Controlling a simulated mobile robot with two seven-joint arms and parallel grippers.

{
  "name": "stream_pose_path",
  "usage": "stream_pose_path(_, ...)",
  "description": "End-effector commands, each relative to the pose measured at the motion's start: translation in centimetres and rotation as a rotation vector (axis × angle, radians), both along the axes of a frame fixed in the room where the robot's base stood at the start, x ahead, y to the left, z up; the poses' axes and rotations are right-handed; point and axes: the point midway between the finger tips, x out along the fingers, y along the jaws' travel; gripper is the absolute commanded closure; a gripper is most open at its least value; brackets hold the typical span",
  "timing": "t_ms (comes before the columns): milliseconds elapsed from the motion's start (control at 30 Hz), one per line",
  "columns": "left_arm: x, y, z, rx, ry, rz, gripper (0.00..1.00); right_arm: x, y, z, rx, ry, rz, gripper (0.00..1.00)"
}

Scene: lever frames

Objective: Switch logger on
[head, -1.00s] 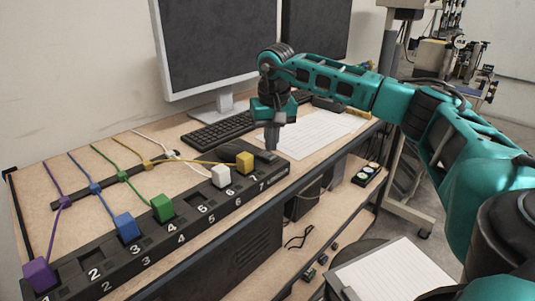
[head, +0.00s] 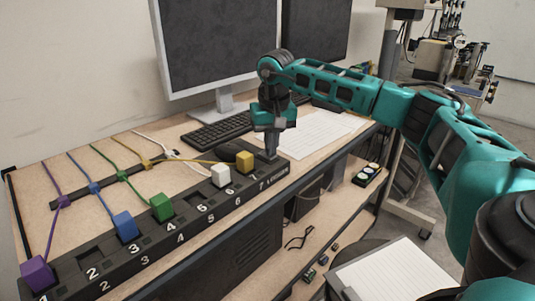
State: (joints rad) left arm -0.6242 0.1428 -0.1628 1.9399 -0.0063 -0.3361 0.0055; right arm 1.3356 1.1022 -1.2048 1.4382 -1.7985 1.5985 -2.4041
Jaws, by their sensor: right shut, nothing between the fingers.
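A long black panel (head: 190,233) with numbered sockets runs along the front edge of the desk. Purple (head: 37,274), blue (head: 126,227), green (head: 162,207), white (head: 221,175) and yellow (head: 245,161) plugs stand in it, each with a cable. At the panel's far right end, past number 7, is a dark section with small lettering that I cannot read fully. My right gripper (head: 271,153) is shut and empty, pointing down at this end. Its fingertips hide the part under them, and I cannot tell whether they touch it. My left gripper is not in view.
A keyboard (head: 219,132) and white sheets (head: 318,133) lie on the desk behind the panel. Two monitors (head: 210,45) stand at the back. A lower shelf (head: 280,265) below the desk holds small parts. A clipboard with paper (head: 395,268) is at the lower right.

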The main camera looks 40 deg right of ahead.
Motion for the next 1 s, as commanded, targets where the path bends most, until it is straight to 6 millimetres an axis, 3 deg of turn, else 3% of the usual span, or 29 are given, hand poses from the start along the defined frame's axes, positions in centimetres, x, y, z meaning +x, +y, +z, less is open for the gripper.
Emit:
stream_pose_path(333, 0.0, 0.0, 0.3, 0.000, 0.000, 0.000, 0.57, 0.0, 0.0, 0.1, 0.000, 0.000, 0.000, 1.00)
stream_pose_path(1000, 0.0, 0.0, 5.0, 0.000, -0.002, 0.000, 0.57, 0.0, 0.0, 5.3, 0.000, 0.000, 0.000, 1.00)
